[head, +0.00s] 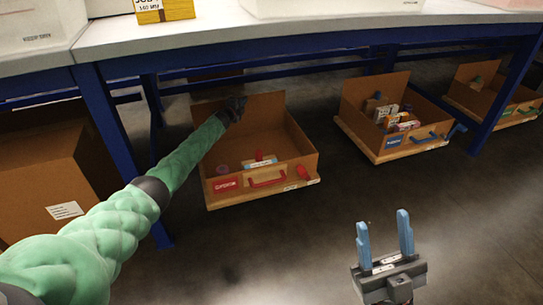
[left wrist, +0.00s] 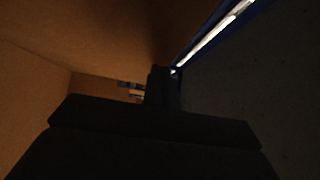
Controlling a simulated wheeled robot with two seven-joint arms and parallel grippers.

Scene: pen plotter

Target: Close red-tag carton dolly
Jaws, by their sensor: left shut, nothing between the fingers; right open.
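The red-tag carton (head: 298,143) sits open on a low wooden dolly under the blue-framed table. Its front has a red tag (head: 227,185) and a red handle (head: 268,181). A few small items lie inside. My left arm reaches over the carton's left side. My left gripper (head: 238,103) is dark and shut with nothing in it, at the carton's raised back wall; I cannot tell whether it touches. In the left wrist view the gripper (left wrist: 160,78) is a dark shape beside brown cardboard. My right gripper (head: 385,235) has blue fingers, open and empty, above the floor at right front.
A blue-tag carton (head: 353,103) on its own dolly stands to the right, with a green-tag carton (head: 512,101) beyond it. A large brown box (head: 40,175) is at left. Blue table legs (head: 110,120) stand nearby. The floor in front is clear.

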